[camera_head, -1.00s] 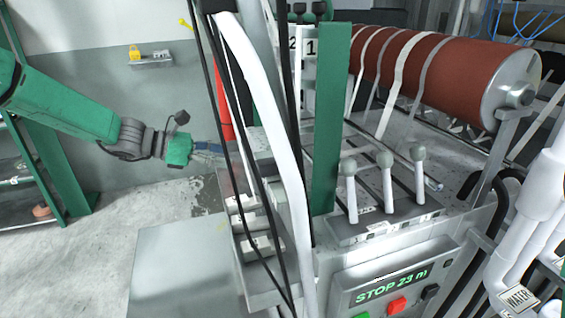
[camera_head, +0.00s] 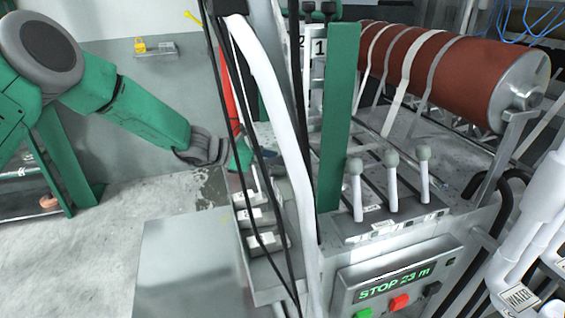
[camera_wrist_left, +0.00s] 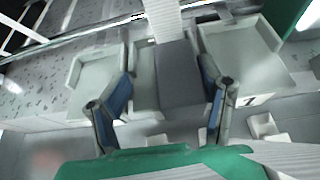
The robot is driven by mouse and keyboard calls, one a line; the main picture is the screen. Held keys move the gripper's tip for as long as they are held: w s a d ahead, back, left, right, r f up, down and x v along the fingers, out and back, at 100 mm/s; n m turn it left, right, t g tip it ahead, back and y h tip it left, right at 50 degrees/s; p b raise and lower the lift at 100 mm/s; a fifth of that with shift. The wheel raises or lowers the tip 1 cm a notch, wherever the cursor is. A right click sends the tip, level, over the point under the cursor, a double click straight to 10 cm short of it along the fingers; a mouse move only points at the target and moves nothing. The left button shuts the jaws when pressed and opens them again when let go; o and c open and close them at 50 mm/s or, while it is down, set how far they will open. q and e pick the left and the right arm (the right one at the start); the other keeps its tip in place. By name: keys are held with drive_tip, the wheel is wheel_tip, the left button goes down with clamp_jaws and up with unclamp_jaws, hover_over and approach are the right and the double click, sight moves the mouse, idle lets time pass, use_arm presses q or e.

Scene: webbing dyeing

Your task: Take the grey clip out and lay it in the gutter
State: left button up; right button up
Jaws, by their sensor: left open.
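A dark grey block (camera_wrist_left: 183,75), which looks like the grey clip, sits below the end of a white ribbed strap (camera_wrist_left: 163,18) in the left wrist view. My left gripper (camera_wrist_left: 165,72) is open, with its blue-padded fingers on either side of the block; I cannot tell whether they touch it. In the head view the left gripper (camera_head: 241,156) is partly hidden behind black cables and a white strap, at the machine's left side. The clip cannot be made out there. I cannot tell which part is the gutter. My right gripper is not in view.
Pale trays (camera_wrist_left: 98,72) flank the grey block in the left wrist view. Black cables (camera_head: 238,130) and a green post (camera_head: 338,120) stand close to the left arm. Levers (camera_head: 392,185) and a red-brown roller (camera_head: 450,65) are to the right.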

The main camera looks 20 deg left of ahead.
use_arm(q)
drive_tip(key=shift+w+a+f, duration=0.1)
drive_tip(key=shift+a+f, duration=0.05)
drive_tip(key=shift+a, duration=0.35)
drive_tip(key=shift+w+a+f, duration=0.1)
drive_tip(key=shift+a+f, duration=0.05)
drive_tip(key=shift+a, duration=0.3)
drive_tip(key=c, duration=0.5)
drive_tip(key=shift+d, duration=0.1)
drive_tip(key=c, duration=0.7)
drive_tip(key=shift+s+d, duration=0.1)
drive_tip(key=shift+d, duration=0.2)
clamp_jaws()
drive_tip(key=shift+s+d+r, duration=0.1)
drive_tip(key=shift+d+r, duration=0.1)
drive_tip(key=shift+d, duration=0.3)
drive_tip(key=shift+s+d+r, duration=0.1)
drive_tip(key=shift+d+r, duration=0.05)
drive_tip(key=shift+d, duration=0.3)
drive_tip(key=shift+w+d, duration=0.15)
drive_tip(key=shift+d, duration=0.25)
drive_tip(key=shift+w+a, duration=0.15)
drive_tip(key=shift+a, duration=0.25)
wheel_tip(320, 180, up, 9)
drive_tip(key=shift+b, duration=0.35)
drive_tip(key=shift+a+r, duration=0.15)
drive_tip(key=shift+r, duration=0.25)
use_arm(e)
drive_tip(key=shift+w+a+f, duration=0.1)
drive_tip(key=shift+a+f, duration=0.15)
